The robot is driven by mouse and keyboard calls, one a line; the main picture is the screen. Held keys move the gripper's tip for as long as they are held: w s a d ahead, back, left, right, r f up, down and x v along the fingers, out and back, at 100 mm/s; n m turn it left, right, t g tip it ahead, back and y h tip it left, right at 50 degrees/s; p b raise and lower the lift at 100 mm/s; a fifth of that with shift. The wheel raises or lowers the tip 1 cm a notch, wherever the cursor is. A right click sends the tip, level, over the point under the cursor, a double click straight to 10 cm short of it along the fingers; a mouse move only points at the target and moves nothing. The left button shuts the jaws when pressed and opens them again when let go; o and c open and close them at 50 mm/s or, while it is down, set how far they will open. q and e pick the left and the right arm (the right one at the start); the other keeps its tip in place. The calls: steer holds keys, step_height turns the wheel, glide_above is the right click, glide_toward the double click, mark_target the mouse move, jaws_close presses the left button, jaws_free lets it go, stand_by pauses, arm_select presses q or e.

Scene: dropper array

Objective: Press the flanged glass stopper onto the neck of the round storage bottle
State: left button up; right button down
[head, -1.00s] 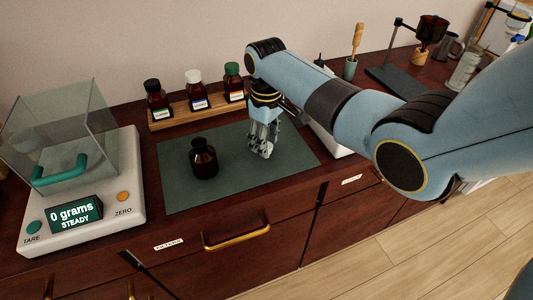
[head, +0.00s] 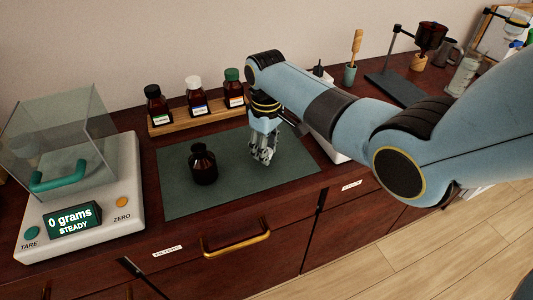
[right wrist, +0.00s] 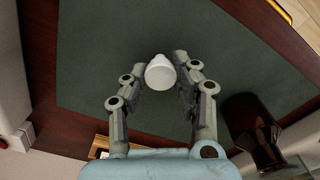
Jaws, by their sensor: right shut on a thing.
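The round storage bottle (head: 203,165) is dark brown glass and stands upright on the green mat, its neck pointing up with nothing on it. It also shows at the lower right in the right wrist view (right wrist: 252,135). My right gripper (head: 263,154) is low over the mat, to the right of the bottle and apart from it. In the right wrist view its fingertips (right wrist: 160,74) are shut on a small pale, rounded piece, the stopper (right wrist: 160,71). The fingers hide the stopper in the head view. My left gripper is out of view.
A balance (head: 118,205) reading 0 grams stands at the left. A wooden rack (head: 182,123) with three capped bottles is behind the mat (head: 175,200). A drawer handle (head: 236,243) is in front. The mat between gripper and bottle is clear.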

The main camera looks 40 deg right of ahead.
steer(key=shift+r+p, duration=1.4)
steer(key=shift+r, duration=1.05)
